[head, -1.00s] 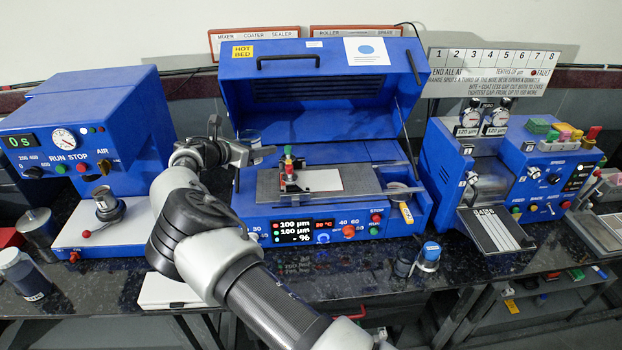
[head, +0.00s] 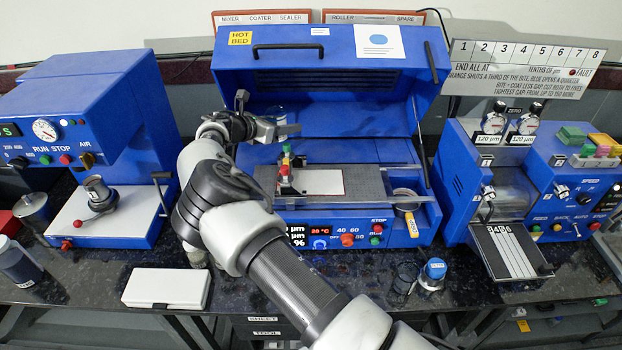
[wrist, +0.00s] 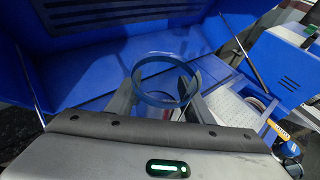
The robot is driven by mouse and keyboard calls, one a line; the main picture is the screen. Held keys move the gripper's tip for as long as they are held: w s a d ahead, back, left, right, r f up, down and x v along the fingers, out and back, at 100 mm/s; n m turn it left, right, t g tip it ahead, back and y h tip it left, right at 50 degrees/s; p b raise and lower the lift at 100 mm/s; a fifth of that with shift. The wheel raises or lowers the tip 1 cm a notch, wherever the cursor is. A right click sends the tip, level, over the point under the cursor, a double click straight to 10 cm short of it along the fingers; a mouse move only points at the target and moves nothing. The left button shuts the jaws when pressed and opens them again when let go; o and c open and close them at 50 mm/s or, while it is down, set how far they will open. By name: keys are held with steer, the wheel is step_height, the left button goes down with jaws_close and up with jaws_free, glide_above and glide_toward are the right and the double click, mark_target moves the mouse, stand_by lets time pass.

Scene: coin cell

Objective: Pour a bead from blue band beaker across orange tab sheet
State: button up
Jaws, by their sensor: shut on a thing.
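My gripper (head: 288,129) is shut on a clear glass beaker (head: 276,116) with a blue band. In the wrist view the beaker's blue rim (wrist: 166,62) shows between the two fingers (wrist: 160,100). The beaker is held in the air, roughly upright, in front of the raised blue lid. Its contents are not clear. A white sheet (head: 322,182) lies on the grey bed of the middle blue machine, below and right of the beaker.
A coating block with red and green knobs (head: 285,168) stands at the sheet's left edge. The raised lid (head: 330,100) rises behind my gripper. A small glass (head: 404,280) and a blue-capped jar (head: 433,272) stand on the dark bench. A white case (head: 166,288) lies front left.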

steer(key=shift+s+r, duration=0.1)
stand_by(0.3)
steer(key=shift+s+r+m+b, duration=0.1)
steer(key=shift+m+b, duration=0.2)
steer(key=shift+b, duration=0.05)
steer(key=shift+d+y+b, duration=0.15)
steer(key=shift+y+b, duration=0.15)
steer(key=shift+b, duration=0.05)
steer(key=d+m+t+b, duration=0.1)
steer(key=b, duration=0.3)
steer(key=s+m+t+y+b, duration=0.1)
steer(key=m+b, duration=0.1)
steer(key=b, duration=0.2)
steer(key=s+d+r+m+y+b, duration=0.1)
steer(key=m+b, duration=0.1)
steer(key=b, duration=0.2)
steer(key=shift+d+t+b, duration=0.35)
steer(key=shift+t, duration=0.05)
steer(key=shift+f+m+y+b, duration=0.15)
steer(key=shift+m+y+b, duration=0.15)
steer(key=shift+b, duration=0.4)
steer(key=shift+r+m+t+y+b, duration=0.35)
steer(key=shift+r+m+b, duration=0.2)
steer(key=shift+b, duration=0.7)
stand_by(1.0)
